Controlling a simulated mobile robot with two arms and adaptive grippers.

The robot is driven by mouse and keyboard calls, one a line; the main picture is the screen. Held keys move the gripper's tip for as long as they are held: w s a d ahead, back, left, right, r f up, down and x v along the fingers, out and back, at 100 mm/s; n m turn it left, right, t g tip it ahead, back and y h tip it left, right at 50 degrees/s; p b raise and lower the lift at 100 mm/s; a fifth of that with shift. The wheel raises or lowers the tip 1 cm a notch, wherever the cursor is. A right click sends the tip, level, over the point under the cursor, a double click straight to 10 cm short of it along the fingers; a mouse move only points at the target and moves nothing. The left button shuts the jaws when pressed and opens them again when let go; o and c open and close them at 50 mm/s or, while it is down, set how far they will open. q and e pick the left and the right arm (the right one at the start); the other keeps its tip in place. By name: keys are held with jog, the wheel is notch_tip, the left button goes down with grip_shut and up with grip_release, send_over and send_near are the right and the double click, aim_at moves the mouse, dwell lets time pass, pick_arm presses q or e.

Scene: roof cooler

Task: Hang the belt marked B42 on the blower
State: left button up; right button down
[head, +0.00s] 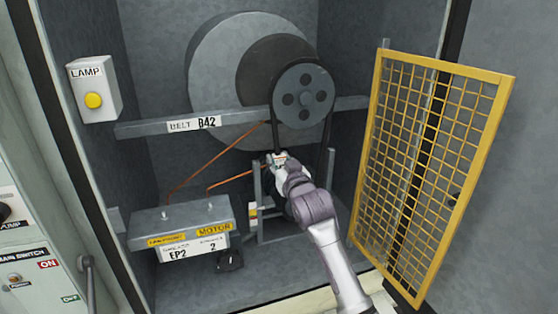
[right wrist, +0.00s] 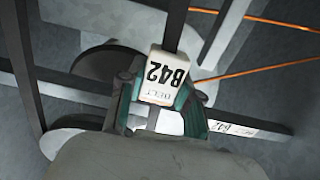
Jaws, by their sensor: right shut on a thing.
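The blower is a large grey round housing (head: 215,75) at the back of the cabinet, with a dark grey pulley (head: 304,95) in front. A black belt (head: 329,160) shows as a dark strand below the pulley's right side. A dark band also runs along the pulley's upper left edge, so the belt seems to pass over it; whether it is seated I cannot tell. My right gripper (head: 279,158) is shut on the belt below the pulley's left side. In the right wrist view, a white tag marked B42 (right wrist: 165,77) sits at the fingers (right wrist: 160,105). My left gripper is out of view.
A grey crossbar labelled BELT B42 (head: 195,124) spans the cabinet. A motor box (head: 180,215) stands lower left, with orange wires rising from it. A lamp box (head: 94,90) is on the left. A yellow mesh guard (head: 430,170) stands open at right.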

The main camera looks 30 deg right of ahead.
jog(key=shift+f, duration=0.2)
jog(key=c, duration=0.7)
grip_release()
jog(key=shift+s, duration=0.1)
jog(key=v, duration=1.2)
